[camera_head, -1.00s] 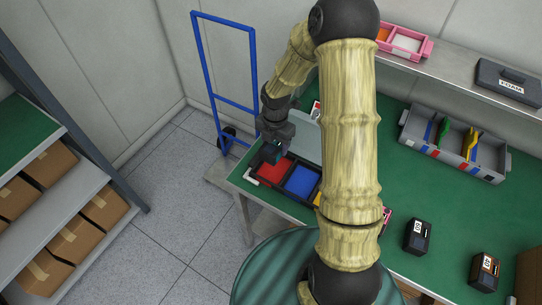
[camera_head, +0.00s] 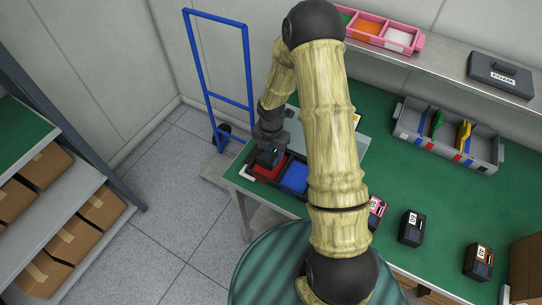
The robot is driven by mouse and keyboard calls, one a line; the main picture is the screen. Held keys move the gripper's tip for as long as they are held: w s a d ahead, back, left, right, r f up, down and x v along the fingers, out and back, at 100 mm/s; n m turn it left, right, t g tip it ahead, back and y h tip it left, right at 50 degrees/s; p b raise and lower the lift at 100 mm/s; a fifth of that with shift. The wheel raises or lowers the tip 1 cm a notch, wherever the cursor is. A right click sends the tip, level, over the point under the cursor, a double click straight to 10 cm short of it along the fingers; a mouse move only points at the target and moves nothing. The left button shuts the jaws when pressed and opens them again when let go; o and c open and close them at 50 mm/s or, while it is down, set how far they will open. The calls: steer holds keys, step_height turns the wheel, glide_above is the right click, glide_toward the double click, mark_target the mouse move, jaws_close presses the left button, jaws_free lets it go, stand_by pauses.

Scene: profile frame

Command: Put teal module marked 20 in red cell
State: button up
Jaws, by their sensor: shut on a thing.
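My gripper (camera_head: 270,147) is at the left end of the green table, shut on the teal module (camera_head: 266,157). Little of the module shows, and its marking cannot be read. The module is over the red cell (camera_head: 267,171) of a black frame and covers the cell's far part. I cannot tell whether it touches the cell floor. The blue cell (camera_head: 294,177) lies to the right of the red cell. My arm hides the frame's right part.
Dark modules (camera_head: 412,228) (camera_head: 479,261) and a pink one (camera_head: 376,211) stand on the green table (camera_head: 445,205). A grey divided bin (camera_head: 447,140) is at the back. A pink tray (camera_head: 420,42) and a dark foam case (camera_head: 505,75) sit on the shelf. A blue-framed cart (camera_head: 246,80) stands beyond the table's left end.

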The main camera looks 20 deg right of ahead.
mark_target(270, 157)
steer(key=shift+a, duration=0.2)
step_height(270, 157, down, 3)
steer(key=shift+a+r, duration=0.1)
steer(key=shift+f+p, duration=0.3)
steer(key=shift+f, duration=0.2)
steer(key=shift+f, duration=0.1)
steer(key=o, duration=0.8)
step_height(270, 157, up, 12)
steer(key=shift+r+b, duration=0.15)
steer(key=shift+b, duration=0.55)
